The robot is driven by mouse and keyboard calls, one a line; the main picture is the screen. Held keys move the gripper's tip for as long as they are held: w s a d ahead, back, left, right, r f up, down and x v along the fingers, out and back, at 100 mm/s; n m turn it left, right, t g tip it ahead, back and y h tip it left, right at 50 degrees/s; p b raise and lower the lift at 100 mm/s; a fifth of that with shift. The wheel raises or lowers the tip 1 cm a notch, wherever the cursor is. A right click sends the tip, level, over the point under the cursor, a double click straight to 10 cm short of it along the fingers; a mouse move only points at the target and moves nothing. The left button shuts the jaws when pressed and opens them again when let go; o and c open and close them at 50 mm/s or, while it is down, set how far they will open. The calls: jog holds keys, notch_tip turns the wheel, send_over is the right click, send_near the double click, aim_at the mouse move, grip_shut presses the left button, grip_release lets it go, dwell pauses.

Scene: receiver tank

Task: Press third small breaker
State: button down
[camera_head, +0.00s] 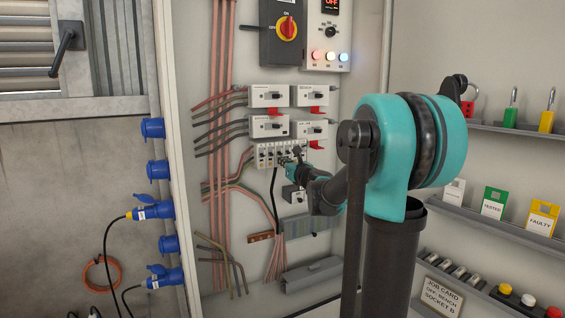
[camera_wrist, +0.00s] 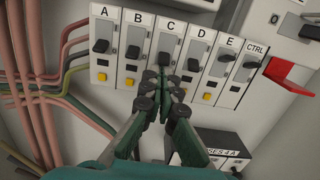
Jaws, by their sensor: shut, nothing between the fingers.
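A row of small breakers (camera_head: 266,153) is on the panel in the head view. In the wrist view they are labelled A, B, C, D, E and CTRL, each with a dark lever. The third one, breaker C (camera_wrist: 169,42), is in the middle, its label and lever visible and its lower part hidden behind my fingers. My gripper (camera_wrist: 160,78) is shut and empty, its fingertips just below the lever of C. I cannot tell whether they touch it. In the head view my gripper (camera_head: 287,161) reaches the lower edge of the row.
Larger breakers (camera_head: 268,96) with red tabs sit above the row. A red tab (camera_wrist: 290,73) juts out right of CTRL in the wrist view. Pink and green cables (camera_wrist: 70,95) run at left. A dark-topped box (camera_wrist: 222,145) is below right of my fingers.

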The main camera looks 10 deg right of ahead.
aim_at(281, 154)
jog(key=shift+s+d+r+g+h, duration=0.1)
jog(key=shift+s+r+g+h, duration=0.2)
jog(key=shift+g, duration=0.4)
jog(key=r+g, duration=0.1)
jog(key=g+h, duration=0.1)
jog(key=g, duration=0.1)
jog(key=shift+s+r+g, duration=0.1)
jog(key=shift+r+g, duration=0.2)
jog(key=shift+r, duration=0.4)
dwell(0.4)
jog(key=shift+r, duration=0.7)
jog(key=shift+d+r, duration=0.1)
